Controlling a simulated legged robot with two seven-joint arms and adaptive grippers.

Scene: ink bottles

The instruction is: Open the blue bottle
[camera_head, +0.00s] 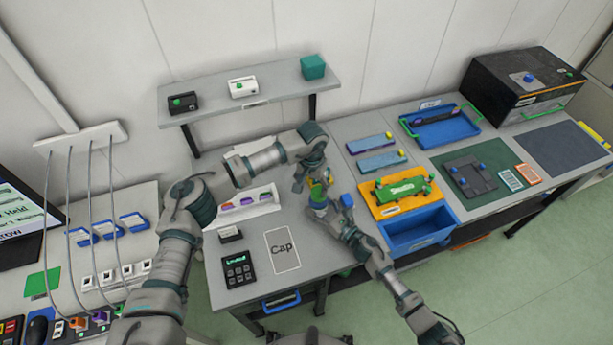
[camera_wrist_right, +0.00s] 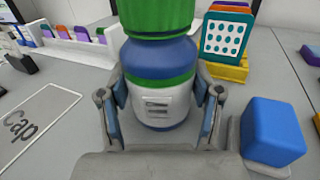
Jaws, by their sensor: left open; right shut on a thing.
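The blue bottle (camera_wrist_right: 160,75) stands upright in the right wrist view, with a green cap (camera_wrist_right: 157,15) on top, a green band and a white label. My right gripper (camera_wrist_right: 161,108) is shut on its body, one finger on each side. In the head view the bottle (camera_head: 318,196) is small and partly hidden between my two grippers. My left gripper (camera_head: 311,178) is open and reaches down from above, close to the bottle's top. I cannot tell whether it touches the cap.
A blue cube (camera_wrist_right: 272,131) sits right of the bottle in the wrist view. A yellow holder with cards (camera_wrist_right: 228,66) is behind it. A white rack with coloured pieces (camera_head: 245,206) and a dark keypad (camera_head: 239,269) stand to the left. A blue bin (camera_head: 418,232) is to the right.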

